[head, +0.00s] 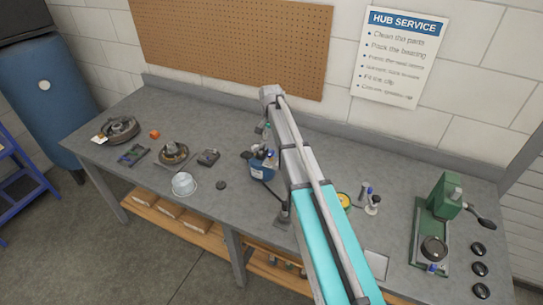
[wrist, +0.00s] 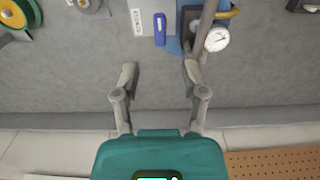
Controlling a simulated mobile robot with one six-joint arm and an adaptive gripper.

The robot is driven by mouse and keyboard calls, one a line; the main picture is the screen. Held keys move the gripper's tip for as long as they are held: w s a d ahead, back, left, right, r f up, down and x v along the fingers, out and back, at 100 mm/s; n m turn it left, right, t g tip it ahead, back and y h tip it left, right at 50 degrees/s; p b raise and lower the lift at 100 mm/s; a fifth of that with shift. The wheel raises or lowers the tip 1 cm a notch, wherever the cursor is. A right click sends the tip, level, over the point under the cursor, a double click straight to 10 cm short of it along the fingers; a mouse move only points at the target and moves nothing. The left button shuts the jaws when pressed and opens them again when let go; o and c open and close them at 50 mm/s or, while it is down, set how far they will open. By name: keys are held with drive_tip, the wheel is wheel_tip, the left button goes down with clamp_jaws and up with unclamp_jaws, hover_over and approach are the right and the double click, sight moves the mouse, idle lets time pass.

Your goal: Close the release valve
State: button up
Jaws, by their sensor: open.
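A blue unit (head: 262,168) with a pale label stands on the bench near its middle, left of my arm in the head view. In the wrist view its blue body (wrist: 178,44) is at the top, cut by the frame edge, with a round white gauge (wrist: 217,39), a grey bar and a yellow-tipped part (wrist: 228,14). A dark blue upright piece (wrist: 160,29) lies over a white label beside it. I cannot tell which part is the release valve. My gripper (wrist: 160,74) is open and empty, its right fingertip close to the unit's grey part; contact is unclear.
The grey bench (head: 320,155) also holds a hub part (head: 174,153), a clear tub (head: 184,184), a yellow reel (head: 343,200) and a green press (head: 437,210). A pegboard (head: 235,40) and wall stand behind. Bare bench lies between the fingers in the wrist view.

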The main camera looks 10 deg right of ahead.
sight(271, 153)
drive_tip(key=shift+f+b, duration=3.65)
drive_tip(key=shift+f, duration=0.3)
clamp_jaws()
